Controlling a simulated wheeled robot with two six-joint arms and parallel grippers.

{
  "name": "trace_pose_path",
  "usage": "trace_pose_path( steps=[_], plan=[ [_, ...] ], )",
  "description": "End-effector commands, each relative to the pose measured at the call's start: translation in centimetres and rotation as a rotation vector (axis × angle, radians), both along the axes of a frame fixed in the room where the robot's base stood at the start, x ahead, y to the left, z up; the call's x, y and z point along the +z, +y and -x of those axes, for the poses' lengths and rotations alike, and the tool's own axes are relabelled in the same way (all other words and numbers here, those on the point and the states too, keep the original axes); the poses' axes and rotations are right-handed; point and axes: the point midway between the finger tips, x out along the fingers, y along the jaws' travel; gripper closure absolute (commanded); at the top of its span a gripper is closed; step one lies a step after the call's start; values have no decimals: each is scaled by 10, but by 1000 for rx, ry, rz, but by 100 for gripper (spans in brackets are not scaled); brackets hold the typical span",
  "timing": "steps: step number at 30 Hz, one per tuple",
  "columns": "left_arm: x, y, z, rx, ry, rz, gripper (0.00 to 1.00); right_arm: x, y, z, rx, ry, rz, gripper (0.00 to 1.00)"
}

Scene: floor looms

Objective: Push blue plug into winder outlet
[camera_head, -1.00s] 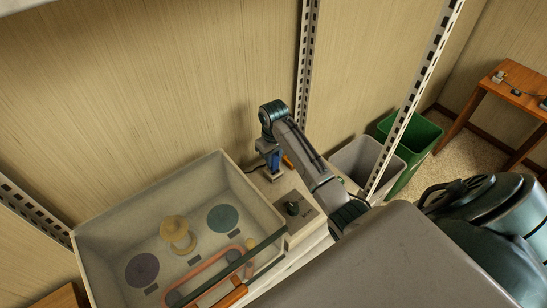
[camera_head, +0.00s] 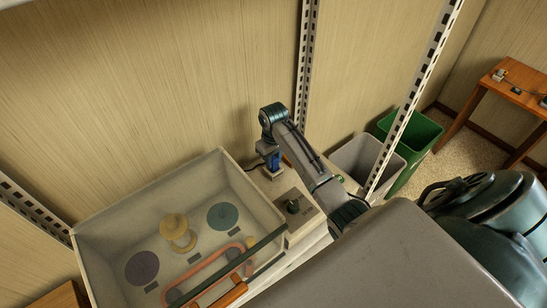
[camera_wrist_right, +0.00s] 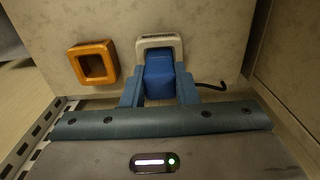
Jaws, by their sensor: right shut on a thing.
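My right gripper (camera_wrist_right: 160,92) is shut on the blue plug (camera_wrist_right: 160,76), with one finger on each side of it. The plug's front is up against the pale-framed winder outlet (camera_wrist_right: 158,42), and its lower part reaches into the frame. How deep it sits cannot be told. In the head view my right gripper (camera_head: 270,146) points down over the winder's top, with the blue plug (camera_head: 273,162) below it. The outlet is mostly hidden there. My left gripper is not in view.
An orange square frame (camera_wrist_right: 93,64) is beside the outlet. A black cable (camera_wrist_right: 212,86) runs from behind the plug. The clear-fronted winder box (camera_head: 110,228) stands left, with a dark knob (camera_head: 293,206) on its panel. Grey (camera_head: 372,160) and green (camera_head: 418,137) bins stand right.

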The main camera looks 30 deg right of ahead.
Motion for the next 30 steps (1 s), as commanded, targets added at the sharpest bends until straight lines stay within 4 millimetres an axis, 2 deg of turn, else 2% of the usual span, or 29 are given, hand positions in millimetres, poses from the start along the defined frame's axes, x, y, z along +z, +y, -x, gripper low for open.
trace_pose_path(
  steps=[18,19,22,30],
  plan=[
    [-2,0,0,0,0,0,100,-16,0,0,0,0,0,100],
    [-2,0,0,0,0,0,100,-15,0,0,0,0,0,67],
    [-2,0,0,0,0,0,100,-15,0,0,0,0,0,48],
    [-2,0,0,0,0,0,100,-15,0,0,0,0,0,48]
  ],
)
